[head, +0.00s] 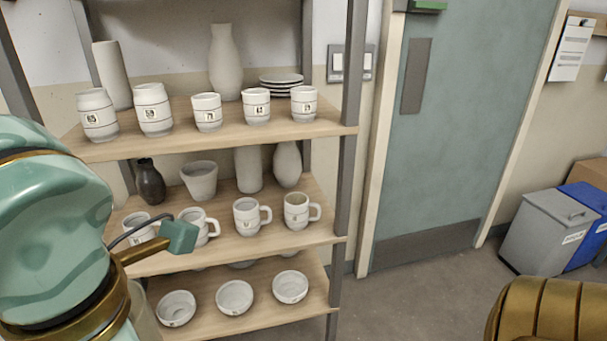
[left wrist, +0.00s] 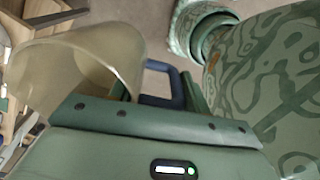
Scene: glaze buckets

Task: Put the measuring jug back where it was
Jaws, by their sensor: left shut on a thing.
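The measuring jug (left wrist: 90,62) is a translucent beige vessel in the left wrist view, tilted in that picture, with its open rim visible. My left gripper (left wrist: 160,92) is shut on it, and a dark blue bar that looks like its handle (left wrist: 160,71) shows between the fingers. In the head view my left arm covers the lower left and hides the gripper. A pale sliver beside the arm there may be the jug. My right gripper is out of view.
A shelf unit (head: 225,130) holds cups, mugs, bowls and vases on several wooden boards. A teal door (head: 450,130) stands to its right. Grey (head: 548,232) and blue (head: 588,205) bins stand at the far right. The floor (head: 420,290) before the door is clear.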

